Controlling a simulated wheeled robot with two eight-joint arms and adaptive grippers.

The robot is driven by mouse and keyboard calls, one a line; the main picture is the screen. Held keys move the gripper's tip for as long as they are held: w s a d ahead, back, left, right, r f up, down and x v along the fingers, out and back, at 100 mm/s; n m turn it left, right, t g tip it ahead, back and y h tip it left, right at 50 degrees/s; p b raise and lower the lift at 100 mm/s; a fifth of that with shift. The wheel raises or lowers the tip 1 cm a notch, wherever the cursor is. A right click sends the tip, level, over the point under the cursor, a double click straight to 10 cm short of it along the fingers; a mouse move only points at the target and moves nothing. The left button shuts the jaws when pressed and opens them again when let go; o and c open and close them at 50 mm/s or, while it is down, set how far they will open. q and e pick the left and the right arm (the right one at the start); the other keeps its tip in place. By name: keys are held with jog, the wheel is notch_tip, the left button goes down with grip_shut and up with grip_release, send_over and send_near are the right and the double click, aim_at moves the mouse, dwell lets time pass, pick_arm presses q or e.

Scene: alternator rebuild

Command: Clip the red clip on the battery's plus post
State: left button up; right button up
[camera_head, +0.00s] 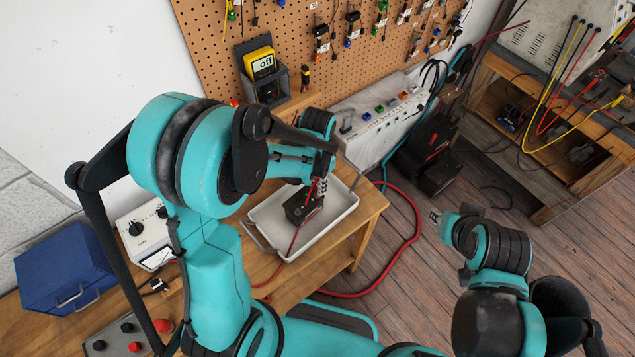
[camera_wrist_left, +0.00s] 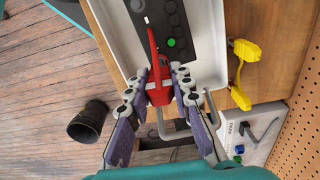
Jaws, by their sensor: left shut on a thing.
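The dark battery (camera_head: 299,210) sits in a pale metal tray (camera_head: 343,212) on the wooden bench. In the left wrist view, its black top (camera_wrist_left: 176,22) shows a row of round caps and a green dot. My left gripper (camera_head: 323,184) is over the battery, shut on the red clip (camera_wrist_left: 159,93), which sits between both fingertips (camera_wrist_left: 160,90). A red lead (camera_head: 293,243) runs from there across the tray. The clip overlaps the battery's end; I cannot tell whether it touches the plus post. My right gripper (camera_head: 436,216) is over the floor, its fingers too small to read.
A yellow meter (camera_head: 260,63) reading "off" stands in a holder by the pegboard (camera_head: 215,25). A white panel (camera_head: 375,112) is behind the tray. A red hose (camera_head: 408,243) loops over the floor.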

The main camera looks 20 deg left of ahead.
pick_arm(q)
jog(key=shift+f, duration=0.3)
jog(key=o, duration=0.9)
jog(key=shift+r, duration=0.1)
notch_tip(320, 180, up, 9)
jog(key=p, duration=0.6)
jog(key=shift+f, duration=0.2)
jog(key=shift+f, duration=0.1)
